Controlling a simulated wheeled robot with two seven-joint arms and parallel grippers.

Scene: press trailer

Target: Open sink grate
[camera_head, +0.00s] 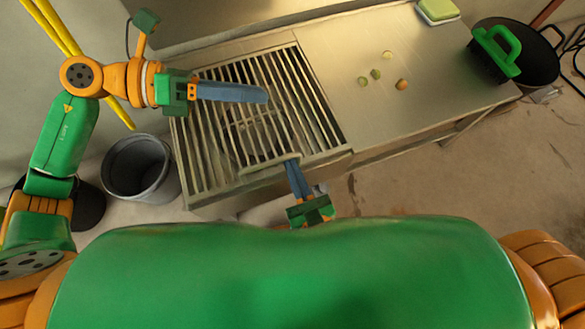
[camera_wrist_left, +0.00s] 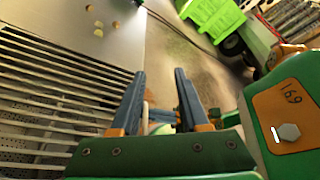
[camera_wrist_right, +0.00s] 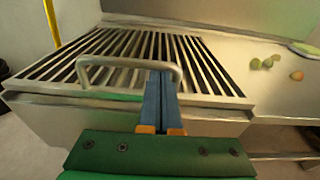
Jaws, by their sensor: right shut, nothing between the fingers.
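The sink grate (camera_head: 228,122) is a slatted metal rack lying flat over the sink at the left of the steel counter. It also shows in the right wrist view (camera_wrist_right: 145,50). Its bent metal handle (camera_wrist_right: 125,63) stands at the near edge. My right gripper (camera_head: 292,162) is shut and empty, its fingertips (camera_wrist_right: 162,73) at the right part of the handle; I cannot tell whether they touch it. My left gripper (camera_head: 266,95) is above the grate. Its two fingers are apart and empty in the left wrist view (camera_wrist_left: 159,74).
Several small round vegetables (camera_head: 376,74) lie on the bare counter (camera_head: 340,50). A green brush (camera_head: 497,52) rests at a black pot (camera_head: 535,65) on the right. A green-topped block (camera_head: 437,11) sits at the back. A grey bucket (camera_head: 142,168) stands left of the sink.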

